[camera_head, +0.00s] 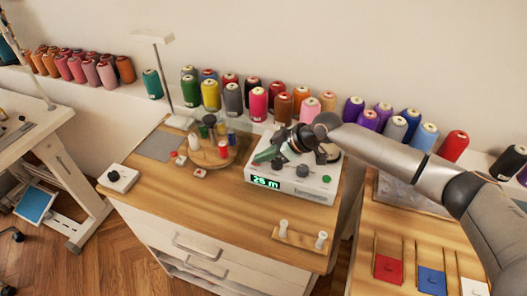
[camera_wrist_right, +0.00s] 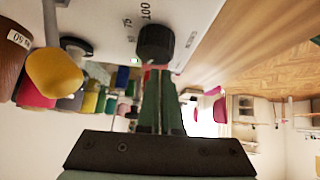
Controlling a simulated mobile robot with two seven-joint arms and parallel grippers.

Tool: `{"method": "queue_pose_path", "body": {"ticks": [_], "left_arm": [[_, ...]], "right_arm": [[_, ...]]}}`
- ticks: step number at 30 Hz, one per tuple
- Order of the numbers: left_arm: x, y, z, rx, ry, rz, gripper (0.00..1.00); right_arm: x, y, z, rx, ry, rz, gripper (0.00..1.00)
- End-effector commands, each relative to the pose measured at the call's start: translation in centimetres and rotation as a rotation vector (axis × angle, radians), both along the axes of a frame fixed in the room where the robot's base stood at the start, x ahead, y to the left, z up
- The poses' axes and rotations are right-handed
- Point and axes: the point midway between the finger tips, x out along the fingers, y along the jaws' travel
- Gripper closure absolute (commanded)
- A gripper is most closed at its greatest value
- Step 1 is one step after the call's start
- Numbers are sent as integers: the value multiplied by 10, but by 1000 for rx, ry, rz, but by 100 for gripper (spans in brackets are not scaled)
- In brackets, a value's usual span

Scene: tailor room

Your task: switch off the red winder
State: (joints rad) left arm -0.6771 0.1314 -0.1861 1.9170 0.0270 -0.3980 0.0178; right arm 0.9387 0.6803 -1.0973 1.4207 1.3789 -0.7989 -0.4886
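A white machine (camera_head: 312,190) with a lit green display reading about 29 m stands at the right of the wooden cabinet top. It has dark knobs and a green button (camera_head: 326,179) on its front. In the right wrist view the dark green fingers (camera_wrist_right: 163,75) lie together, looking empty, just short of a black knob (camera_wrist_right: 155,43) beside the marks 75 and 100. My left gripper is out of view.
A round wooden holder (camera_head: 203,158) with small spools stands left of the machine. A small white box with a black knob (camera_head: 114,176) is further left. A wooden block with two white pegs (camera_head: 300,238) lies in front. Thread cones line the shelf behind.

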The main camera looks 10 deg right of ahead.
Motion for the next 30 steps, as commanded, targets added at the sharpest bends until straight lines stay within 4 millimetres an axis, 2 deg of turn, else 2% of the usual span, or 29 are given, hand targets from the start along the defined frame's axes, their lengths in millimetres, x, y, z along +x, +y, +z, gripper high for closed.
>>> {"method": "queue_pose_path", "body": {"ticks": [7, 11, 22, 30], "left_arm": [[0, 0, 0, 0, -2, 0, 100], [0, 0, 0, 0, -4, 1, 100], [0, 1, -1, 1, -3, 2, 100], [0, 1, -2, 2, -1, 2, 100]], "right_arm": [[-1, 0, -2, 0, 3, 1, 100], [-5, -8, 8, -1, 1, 0, 100], [-38, -52, 63, 0, -1, -2, 100], [-53, -69, 86, 0, 0, 0, 100]]}}
